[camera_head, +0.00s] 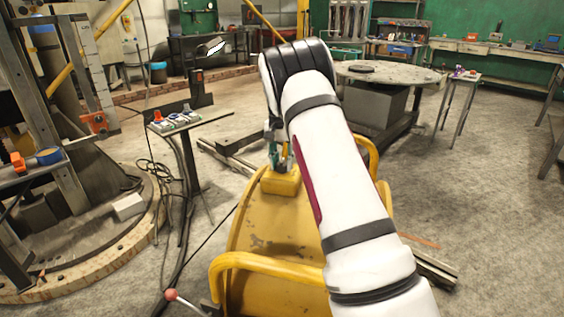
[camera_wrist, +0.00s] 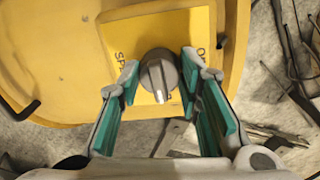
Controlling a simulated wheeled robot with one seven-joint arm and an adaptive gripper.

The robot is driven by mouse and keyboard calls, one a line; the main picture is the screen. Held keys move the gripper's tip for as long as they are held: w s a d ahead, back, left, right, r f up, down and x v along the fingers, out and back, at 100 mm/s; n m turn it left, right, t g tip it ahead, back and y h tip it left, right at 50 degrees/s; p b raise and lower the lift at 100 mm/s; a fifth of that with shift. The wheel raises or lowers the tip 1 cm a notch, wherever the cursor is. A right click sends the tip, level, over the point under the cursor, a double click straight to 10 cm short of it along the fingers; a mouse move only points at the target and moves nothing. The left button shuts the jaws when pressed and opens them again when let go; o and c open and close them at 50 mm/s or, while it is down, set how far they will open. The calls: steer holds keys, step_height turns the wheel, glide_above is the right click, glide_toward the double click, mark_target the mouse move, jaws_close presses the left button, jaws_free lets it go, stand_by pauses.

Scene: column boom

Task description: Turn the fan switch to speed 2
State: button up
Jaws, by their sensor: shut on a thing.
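The fan switch is a grey round knob (camera_wrist: 158,75) with a pale raised bar, on a yellow plate (camera_wrist: 190,22) with black lettering, partly hidden. In the wrist view the bar runs nearly straight up and down. My gripper (camera_wrist: 160,80) is shut on the knob, one teal-padded finger on each side. In the head view the yellow switch box (camera_head: 281,183) sits on top of the large yellow fan housing (camera_head: 265,225). My gripper (camera_head: 277,147) reaches down to the box there, and the knob is hidden from that view.
A small stand (camera_head: 190,127) with coloured buttons and loose cables is left of the fan. A heavy column on a round base (camera_head: 85,268) is at the far left. A round-topped table (camera_head: 385,73) stands behind. The floor to the right (camera_head: 490,200) is open.

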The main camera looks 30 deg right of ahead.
steer(key=shift+m, duration=0.3)
steer(key=o, duration=1.1)
steer(key=shift+o, duration=0.2)
steer(key=shift+r, duration=0.15)
step_height(320, 180, up, 12)
steer(key=shift+w, duration=0.3)
steer(key=shift+a, duration=0.1)
